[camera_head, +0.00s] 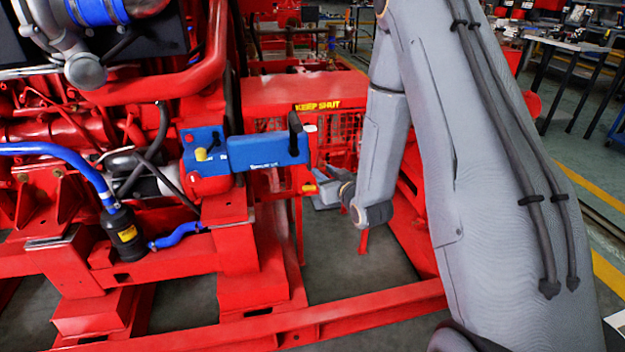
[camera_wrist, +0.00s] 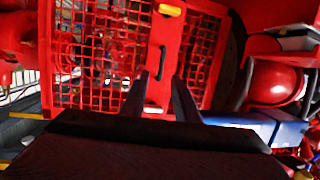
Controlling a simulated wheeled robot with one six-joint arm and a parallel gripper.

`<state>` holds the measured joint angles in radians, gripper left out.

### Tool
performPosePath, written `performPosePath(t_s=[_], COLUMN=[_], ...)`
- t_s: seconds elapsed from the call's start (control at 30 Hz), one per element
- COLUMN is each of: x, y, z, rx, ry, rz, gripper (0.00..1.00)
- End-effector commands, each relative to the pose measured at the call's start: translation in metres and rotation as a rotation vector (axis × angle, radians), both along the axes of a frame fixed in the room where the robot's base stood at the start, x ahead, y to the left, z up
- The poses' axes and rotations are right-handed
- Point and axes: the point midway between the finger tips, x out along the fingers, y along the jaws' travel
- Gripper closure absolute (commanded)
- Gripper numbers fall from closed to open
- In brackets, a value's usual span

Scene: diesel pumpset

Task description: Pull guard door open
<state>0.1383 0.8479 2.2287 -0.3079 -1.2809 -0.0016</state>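The red mesh guard door (camera_head: 345,128) stands behind the blue unit in the head view, beneath a yellow "KEEP SHUT" label (camera_head: 317,105). In the wrist view its red grid (camera_wrist: 95,50) fills the upper middle. Contact cannot be told. In the head view my gripper (camera_head: 325,193) is partly hidden.
A blue box (camera_head: 265,152) with a black upright handle juts out just left of my gripper. Red base rails (camera_head: 330,312) cross the floor below. In the wrist view, a round red part (camera_wrist: 275,82) and a blue part (camera_wrist: 270,125) lie close on the right.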

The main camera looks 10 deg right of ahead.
Motion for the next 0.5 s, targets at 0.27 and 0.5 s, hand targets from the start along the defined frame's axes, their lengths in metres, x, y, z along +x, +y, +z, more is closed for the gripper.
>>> performPosePath(t_s=[0.27,0.5], x=[0.009,0.030], y=[0.001,0.006], z=[-0.028,-0.026], rx=[0.061,0.066], ry=[-0.202,-0.224], rz=[0.028,0.033], gripper=[0.72,0.72])
